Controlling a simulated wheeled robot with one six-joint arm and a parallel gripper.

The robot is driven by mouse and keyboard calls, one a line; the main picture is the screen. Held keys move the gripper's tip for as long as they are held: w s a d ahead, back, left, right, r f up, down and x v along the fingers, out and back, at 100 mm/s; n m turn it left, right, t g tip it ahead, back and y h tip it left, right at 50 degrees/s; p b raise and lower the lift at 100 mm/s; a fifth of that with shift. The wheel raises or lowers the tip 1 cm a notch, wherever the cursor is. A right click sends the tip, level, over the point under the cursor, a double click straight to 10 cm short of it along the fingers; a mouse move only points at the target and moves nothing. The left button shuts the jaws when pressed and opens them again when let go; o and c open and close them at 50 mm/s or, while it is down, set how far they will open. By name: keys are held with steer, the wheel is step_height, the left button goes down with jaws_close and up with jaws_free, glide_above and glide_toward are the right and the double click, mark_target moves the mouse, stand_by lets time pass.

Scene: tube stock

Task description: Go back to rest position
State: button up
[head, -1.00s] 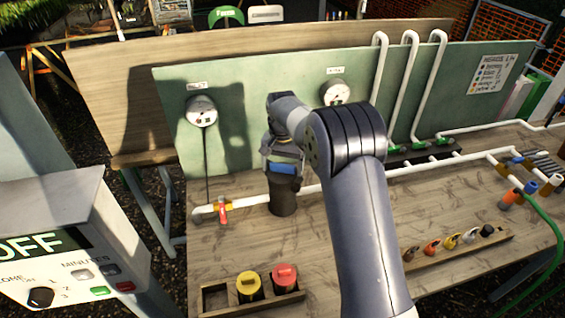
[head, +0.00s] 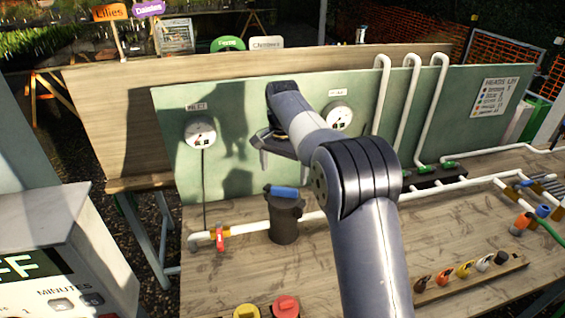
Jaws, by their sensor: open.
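My gripper (head: 277,160) is raised in front of the green board, with its fingers apart and nothing between them. Below it, apart from it, a dark cylindrical housing (head: 284,222) stands upright in the white pipe line on the table. A blue handle (head: 284,192) lies across the top of the housing. My arm reaches up from the bottom of the view and bends down toward the gripper. It hides part of the pipe and table behind it.
A red-handled valve (head: 220,238) sits on the pipe at left. Two gauges (head: 200,132) are on the green board (head: 240,100). Yellow (head: 246,312) and red (head: 286,306) caps stand at the front. A rack of coloured plugs (head: 470,283) lies at right. A white timer box (head: 70,250) stands left.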

mark_target(284, 188)
steer(key=r, duration=0.1)
steer(key=s+r, duration=0.1)
steer(key=r+n, duration=0.1)
steer(key=shift+s+d+r, duration=0.1)
steer(key=shift+s+d, duration=0.15)
steer(key=shift+d, duration=0.1)
steer(key=shift+w+n, duration=0.15)
steer(key=shift+n, duration=0.25)
steer(key=shift+w+a+n+b, duration=0.2)
steer(key=shift+w+n+b, duration=0.15)
steer(key=shift+w+n, duration=0.1)
steer(key=shift+s+r+n, duration=0.2)
steer(key=shift+r+n, duration=0.1)
steer(key=shift+n, duration=0.05)
steer(key=shift+f, duration=0.1)
step_height(284, 188, down, 5)
steer(key=m+p, duration=0.1)
steer(key=m, duration=0.4)
steer(key=shift+m+p, duration=0.35)
steer(key=shift+m, duration=0.05)
steer(key=shift+f+m+p, duration=1.5)
steer(key=shift+f+m, duration=1)
steer(key=shift+m, duration=0.5)
